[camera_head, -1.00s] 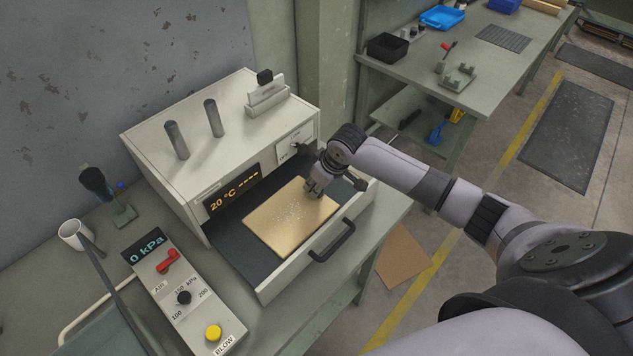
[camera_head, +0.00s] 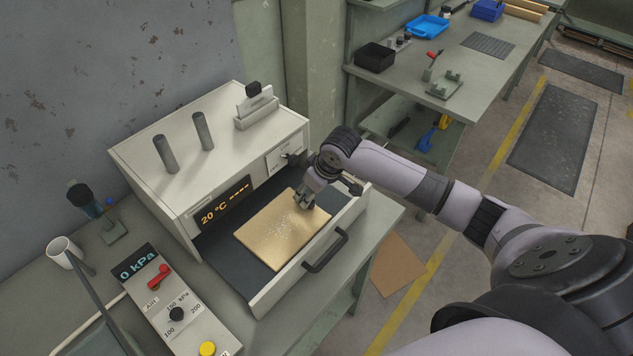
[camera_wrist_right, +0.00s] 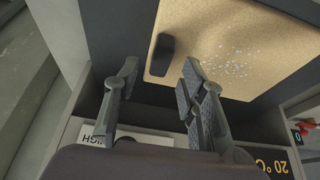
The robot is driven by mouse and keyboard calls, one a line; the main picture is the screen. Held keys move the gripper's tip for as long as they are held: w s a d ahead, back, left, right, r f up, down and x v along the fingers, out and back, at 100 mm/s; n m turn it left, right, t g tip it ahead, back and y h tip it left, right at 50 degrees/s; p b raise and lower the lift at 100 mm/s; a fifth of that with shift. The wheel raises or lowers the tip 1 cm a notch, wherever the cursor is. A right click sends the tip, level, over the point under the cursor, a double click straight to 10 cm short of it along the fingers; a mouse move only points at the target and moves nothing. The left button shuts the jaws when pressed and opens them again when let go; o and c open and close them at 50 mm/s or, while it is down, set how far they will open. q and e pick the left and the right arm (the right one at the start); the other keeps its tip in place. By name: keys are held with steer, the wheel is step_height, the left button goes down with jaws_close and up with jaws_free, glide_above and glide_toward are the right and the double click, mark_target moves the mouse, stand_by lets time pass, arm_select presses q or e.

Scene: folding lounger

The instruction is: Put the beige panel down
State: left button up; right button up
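The beige panel (camera_head: 275,235) lies flat in the pulled-out drawer (camera_head: 225,247) of the cream-coloured heating box (camera_head: 215,150). Pale specks show on its top. My right gripper (camera_head: 308,202) is at the panel's right corner, pointing down. Whether a finger touches the panel cannot be told. My left gripper is not in view.
The drawer's front wall with its black handle (camera_head: 325,250) stands close to the gripper. A control panel with a red lever (camera_head: 159,277) and a yellow button (camera_head: 207,348) is at the front left. A workbench (camera_head: 480,75) stands at the back right.

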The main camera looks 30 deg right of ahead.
steer(key=b+v, duration=0.1)
steer(key=v, duration=0.8)
steer(key=shift+r, duration=0.25)
steer(key=shift+s, duration=0.15)
